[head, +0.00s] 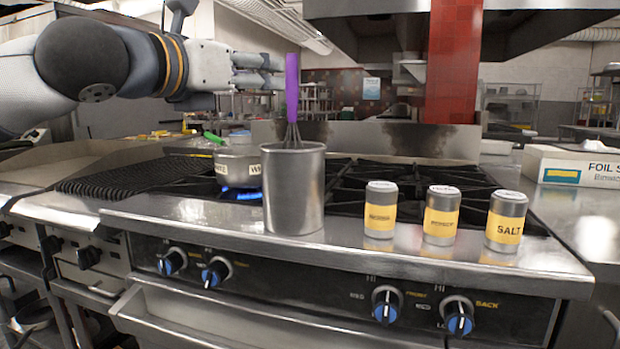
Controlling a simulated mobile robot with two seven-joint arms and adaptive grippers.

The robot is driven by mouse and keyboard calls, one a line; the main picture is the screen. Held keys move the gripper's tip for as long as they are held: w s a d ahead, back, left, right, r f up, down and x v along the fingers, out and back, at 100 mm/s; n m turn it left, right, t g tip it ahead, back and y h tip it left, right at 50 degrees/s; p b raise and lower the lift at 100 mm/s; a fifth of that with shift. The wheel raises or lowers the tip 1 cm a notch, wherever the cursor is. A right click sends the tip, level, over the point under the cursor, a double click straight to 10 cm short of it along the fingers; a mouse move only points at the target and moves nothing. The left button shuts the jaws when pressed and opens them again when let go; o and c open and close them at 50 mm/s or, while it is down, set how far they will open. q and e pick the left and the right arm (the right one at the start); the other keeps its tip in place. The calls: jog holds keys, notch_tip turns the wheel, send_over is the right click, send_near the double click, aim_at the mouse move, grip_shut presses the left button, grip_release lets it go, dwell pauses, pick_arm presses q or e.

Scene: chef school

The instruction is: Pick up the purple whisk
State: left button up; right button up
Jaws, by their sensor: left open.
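The purple whisk (292,88) stands upright in a tall steel container (293,190) at the front edge of the stove. Its purple handle points up and the top of its wires shows above the rim; the rest is hidden inside. My left gripper (272,71) comes in from the left at the height of the handle. Its fingers are open and point right, their tips close beside the handle. I cannot tell whether they touch it or lie behind it. My right gripper is not in view.
Three shakers with yellow labels, one marked salt (506,222), stand right of the container. A pot (238,166) sits over a blue flame behind left. A foil box (575,167) lies at the right. A hood (390,25) hangs above.

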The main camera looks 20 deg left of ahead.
aim_at(289, 81)
pick_arm(q)
jog(key=p+x, duration=0.1)
jog(key=x, duration=0.9)
jog(key=shift+w+d+f, duration=0.15)
jog(key=shift+d, duration=0.05)
grip_shut()
